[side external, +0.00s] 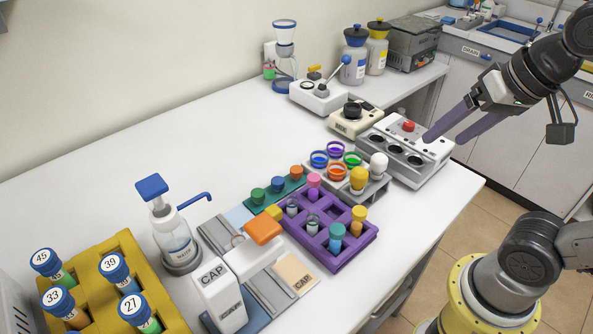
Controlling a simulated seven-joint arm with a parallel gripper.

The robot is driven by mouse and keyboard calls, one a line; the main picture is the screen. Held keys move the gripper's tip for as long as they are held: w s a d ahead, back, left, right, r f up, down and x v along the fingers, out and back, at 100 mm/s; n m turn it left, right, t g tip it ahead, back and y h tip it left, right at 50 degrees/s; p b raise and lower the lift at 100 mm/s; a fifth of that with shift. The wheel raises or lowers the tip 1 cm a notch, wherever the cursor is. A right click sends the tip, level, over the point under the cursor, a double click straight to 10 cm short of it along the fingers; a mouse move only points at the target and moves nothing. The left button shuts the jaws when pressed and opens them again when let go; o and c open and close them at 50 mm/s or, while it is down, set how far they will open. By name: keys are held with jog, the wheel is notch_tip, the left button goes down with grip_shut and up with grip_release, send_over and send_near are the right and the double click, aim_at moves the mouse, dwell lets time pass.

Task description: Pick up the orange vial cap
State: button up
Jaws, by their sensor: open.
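A small orange cap (296,172) sits at the right end of a teal rack (250,206), beside a blue cap (277,184) and a green cap (258,195). My gripper (445,139) has two purple fingers, spread apart and empty. It is at the upper right, in front of and above the white device with round wells, well to the right of the orange cap. Nothing hides the top of the cap.
A purple rack (357,248) with several vials stands right of the teal rack. Coloured-rim cups, one orange (337,172), stand behind it. A capping device (220,296) with an orange top (263,230) stands in front. The table's back left is clear.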

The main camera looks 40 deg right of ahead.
jog(key=w+r+m+g, duration=0.1)
jog(key=w+r+m, duration=0.4)
jog(key=w, duration=0.4)
jog(key=m+g, duration=0.5)
send_over(296, 169)
notch_tip(296, 169, down, 22)
jog(key=shift+w+f, duration=0.1)
jog(key=shift+w, duration=0.05)
jog(key=shift+s+f, duration=0.2)
jog(key=shift+f, duration=3)
grip_shut()
